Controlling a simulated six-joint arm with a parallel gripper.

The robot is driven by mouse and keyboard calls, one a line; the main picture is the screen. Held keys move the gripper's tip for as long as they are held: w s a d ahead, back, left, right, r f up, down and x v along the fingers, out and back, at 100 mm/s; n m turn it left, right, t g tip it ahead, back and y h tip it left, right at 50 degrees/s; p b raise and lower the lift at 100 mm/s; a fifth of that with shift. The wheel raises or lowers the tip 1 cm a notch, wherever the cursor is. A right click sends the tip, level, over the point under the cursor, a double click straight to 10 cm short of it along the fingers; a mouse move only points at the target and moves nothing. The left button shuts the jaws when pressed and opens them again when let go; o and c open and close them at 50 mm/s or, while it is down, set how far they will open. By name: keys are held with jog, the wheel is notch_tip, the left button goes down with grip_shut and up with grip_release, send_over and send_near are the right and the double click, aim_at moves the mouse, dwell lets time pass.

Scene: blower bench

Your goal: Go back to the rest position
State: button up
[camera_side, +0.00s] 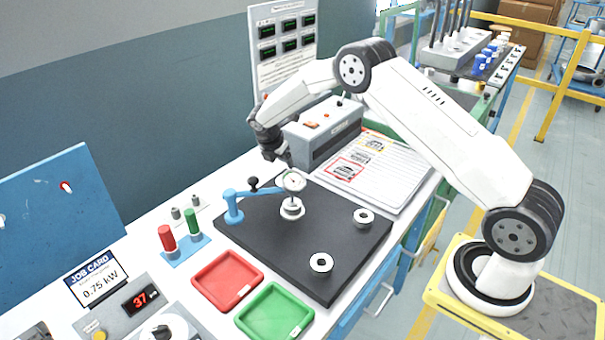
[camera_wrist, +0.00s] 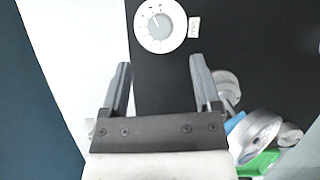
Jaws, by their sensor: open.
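My gripper (camera_side: 274,150) hangs at the end of my white arm, above the back of the bench and beside the grey control box (camera_side: 323,135). In the wrist view my gripper (camera_wrist: 160,72) shows two grey fingers spread apart with nothing between them. A white round dial (camera_wrist: 160,25) on a dark surface lies beyond the fingertips in that view. In the side view the black plate (camera_side: 340,253) lies in front of my gripper. It carries a dial gauge (camera_side: 293,181) on a blue holder (camera_side: 233,207) and two loose-looking rings (camera_side: 321,263).
A red tray (camera_side: 228,280) and a green tray (camera_side: 275,314) stand at the front. A blue stand (camera_side: 186,249) holds red and green pegs. A printed sheet (camera_side: 385,172) lies right of the plate. A display board (camera_side: 285,45) stands behind my gripper.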

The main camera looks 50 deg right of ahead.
jog(key=s+a+r+m, duration=0.1)
jog(key=s+r+m, duration=0.1)
jog(key=r, duration=0.1)
jog(key=s+a+r+m+y, duration=0.1)
jog(key=s+r+m, duration=0.1)
jog(key=s+m, duration=0.1)
jog(key=s+a+r+m, duration=0.2)
jog(key=r, duration=0.1)
jog(key=shift+s+r+m+t, duration=0.3)
jog(key=shift+s+t, duration=0.05)
jog(key=shift+t, duration=0.05)
jog(key=s+a+m+y, duration=0.1)
jog(key=s+a+m, duration=0.2)
jog(key=s, duration=0.4)
jog(key=s+a+r+m+y, duration=0.1)
jog(key=s+a+m, duration=0.2)
jog(key=s+m, duration=0.2)
jog(key=s+a+m+t+y, duration=0.1)
jog(key=s+a+m, duration=0.2)
jog(key=s, duration=0.6)
jog(key=shift+s+r+m, duration=0.2)
jog(key=shift+s+m, duration=0.15)
jog(key=shift+m, duration=0.05)
